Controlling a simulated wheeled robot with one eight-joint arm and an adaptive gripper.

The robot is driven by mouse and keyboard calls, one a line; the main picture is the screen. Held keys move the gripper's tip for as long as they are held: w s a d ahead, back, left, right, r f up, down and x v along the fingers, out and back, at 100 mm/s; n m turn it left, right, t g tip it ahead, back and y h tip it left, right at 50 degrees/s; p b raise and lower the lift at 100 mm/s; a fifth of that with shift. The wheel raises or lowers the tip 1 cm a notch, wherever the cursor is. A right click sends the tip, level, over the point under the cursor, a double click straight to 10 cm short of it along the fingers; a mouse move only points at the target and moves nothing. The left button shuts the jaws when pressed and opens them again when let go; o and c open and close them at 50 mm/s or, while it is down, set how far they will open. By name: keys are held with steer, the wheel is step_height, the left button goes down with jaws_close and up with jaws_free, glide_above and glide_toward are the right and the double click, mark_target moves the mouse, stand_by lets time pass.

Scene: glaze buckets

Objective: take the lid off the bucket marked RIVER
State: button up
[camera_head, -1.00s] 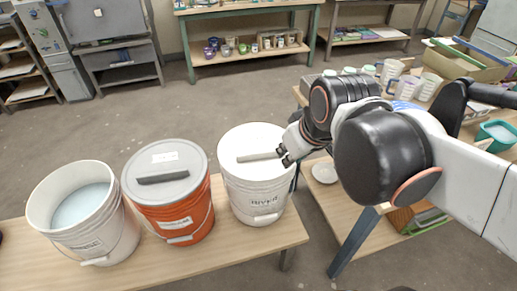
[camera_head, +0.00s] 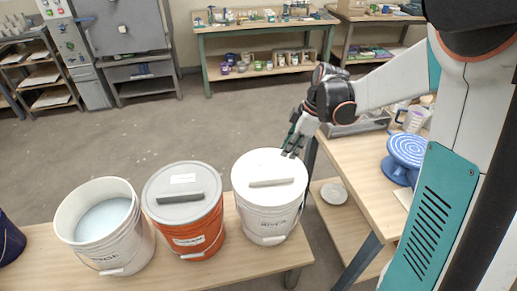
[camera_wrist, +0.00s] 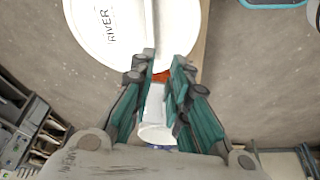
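The bucket marked RIVER (camera_head: 270,222) is white and stands at the right end of the low bench. Its white lid (camera_head: 258,165) is on it, with a raised bar handle (camera_head: 272,183) across the top. My gripper (camera_head: 292,148) is above the lid's far right rim, apart from the handle. In the wrist view, the lid (camera_wrist: 88,25) with its RIVER label fills the upper left. My gripper's fingertips (camera_wrist: 163,60) are spread with a gap and nothing held between them. The handle lies beyond them, near the top.
An orange bucket (camera_head: 200,238) with a grey lid (camera_head: 172,207) stands left of the RIVER bucket. An uncovered white bucket (camera_head: 140,250) is farther left, and a dark bucket (camera_head: 8,240) at the edge. A side table (camera_head: 360,165) with a blue turntable (camera_head: 405,155) is close on the right.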

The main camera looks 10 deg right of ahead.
mark_target(272, 178)
steer(key=w+a+f+n+b, duration=0.1)
steer(key=f, duration=0.4)
steer(key=w+a+f+n+b, duration=0.1)
steer(key=f, duration=0.5)
steer(key=w+a+f+y+b, duration=0.1)
steer(key=f, duration=0.4)
steer(key=shift+w+a+f+n+g+b, duration=0.25)
steer(key=shift+w+a+n+g+b, duration=0.05)
steer(key=shift+w+a+n+g, duration=0.1)
jaws_close()
